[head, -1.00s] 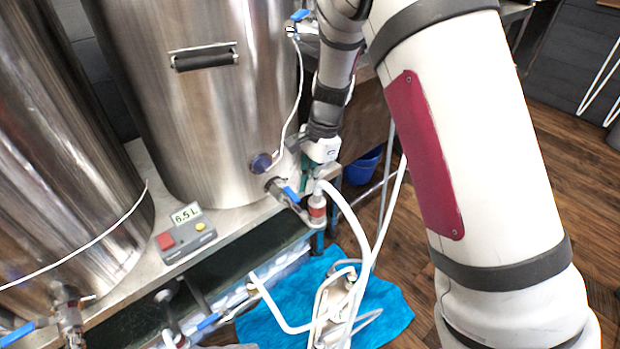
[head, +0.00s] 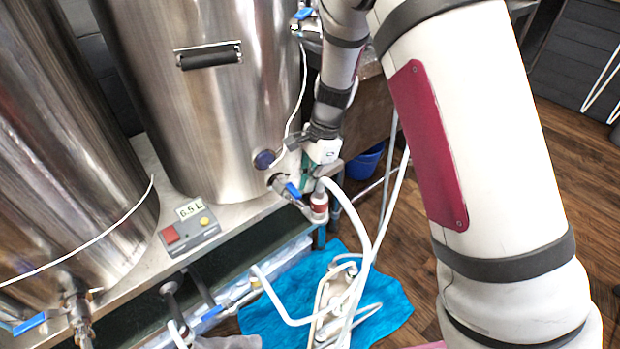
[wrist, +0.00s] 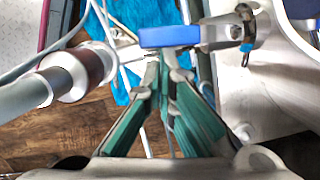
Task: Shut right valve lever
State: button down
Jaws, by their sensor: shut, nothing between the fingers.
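The right valve's blue lever (head: 293,190) sits at the outlet low on the right steel kettle (head: 205,120). In the wrist view the blue lever (wrist: 170,37) lies across the picture, just beyond my fingertips, with its pivot end to the right at the metal valve body (wrist: 222,30). My gripper (wrist: 166,60) is shut and empty, its teal fingers together at the lever's near edge. I cannot tell whether they touch it. In the head view my gripper (head: 308,180) is just right of the lever, its fingertips partly hidden.
A red-and-white hose fitting (head: 319,204) with white hoses stands close right of the valve. A control box (head: 190,237) reads 6.5 L on the bench. The left kettle has its own blue lever (head: 32,323). A blue cloth (head: 385,305) lies on the floor.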

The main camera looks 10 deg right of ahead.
aim_at(298, 194)
jog(key=s+a+m+p, duration=0.1)
jog(key=m+p, duration=0.1)
jog(key=s+a+m+t+p, duration=0.1)
jog(key=p, duration=0.1)
jog(key=shift+a+r+m, duration=0.15)
jog(key=shift+r+m, duration=0.05)
jog(key=shift+m, duration=0.2)
jog(key=a+m+t+p, duration=0.2)
jog(key=a+m+p, duration=0.6)
jog(key=m+p, duration=0.2)
jog(key=shift+f+h+p, duration=0.15)
jog(key=shift+h+p, duration=0.25)
jog(key=shift+p, duration=0.3)
jog(key=shift+a, duration=0.1)
